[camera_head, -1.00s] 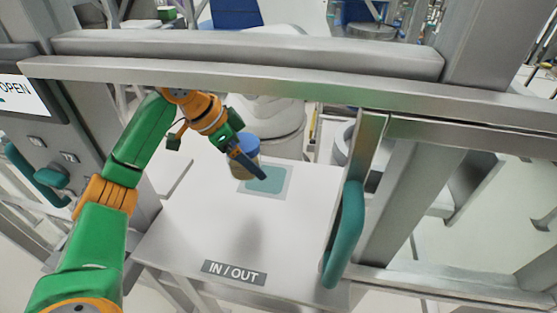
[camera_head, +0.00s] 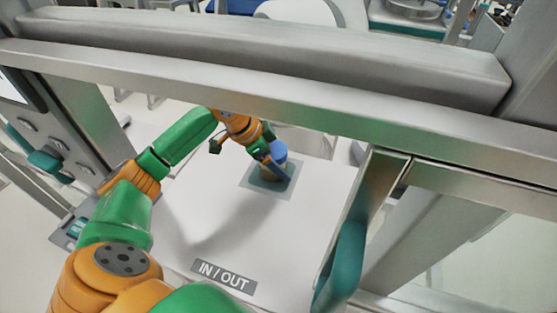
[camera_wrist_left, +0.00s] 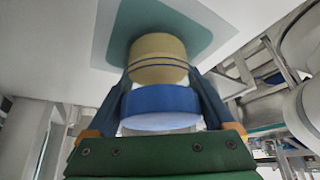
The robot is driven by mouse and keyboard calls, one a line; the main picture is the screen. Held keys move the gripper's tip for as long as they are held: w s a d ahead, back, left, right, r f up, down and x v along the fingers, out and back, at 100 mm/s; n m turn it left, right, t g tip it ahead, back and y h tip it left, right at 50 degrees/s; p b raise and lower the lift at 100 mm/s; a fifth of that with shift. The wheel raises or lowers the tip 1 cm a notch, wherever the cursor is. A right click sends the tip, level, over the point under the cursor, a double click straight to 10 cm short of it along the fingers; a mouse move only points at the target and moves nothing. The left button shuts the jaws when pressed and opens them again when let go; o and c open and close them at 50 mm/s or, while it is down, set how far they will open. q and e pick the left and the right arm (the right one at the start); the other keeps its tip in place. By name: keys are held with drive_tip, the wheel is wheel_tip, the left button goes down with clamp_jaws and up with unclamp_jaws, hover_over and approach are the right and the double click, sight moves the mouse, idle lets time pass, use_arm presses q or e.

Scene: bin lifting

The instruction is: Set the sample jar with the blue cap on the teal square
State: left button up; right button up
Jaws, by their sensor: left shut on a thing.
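The sample jar has a tan body with dark bands (camera_wrist_left: 157,58) and a blue cap (camera_wrist_left: 160,105). In the head view the jar (camera_head: 270,169) stands upright over the teal square (camera_head: 257,183), which has a grey border on the white table. My left gripper (camera_head: 278,167) is shut on the jar, and in the left wrist view its two blue fingers lie on either side of it. The teal square (camera_wrist_left: 200,28) fills the area behind the jar's base there. I cannot tell whether the base touches it. My right gripper is not in view.
A grey frame bar (camera_head: 250,85) crosses above the opening. A teal handle (camera_head: 342,265) on a frame stands right of the white table (camera_head: 185,225). An IN / OUT label (camera_head: 224,277) lies at the table's front. The table between label and square is clear.

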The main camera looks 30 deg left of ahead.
use_arm(q)
drive_tip(key=o, duration=1.4)
drive_tip(key=shift+s, duration=0.1)
drive_tip(key=shift+o, duration=0.2)
drive_tip(key=v, duration=1.2)
drive_tip(key=shift+b, duration=0.35)
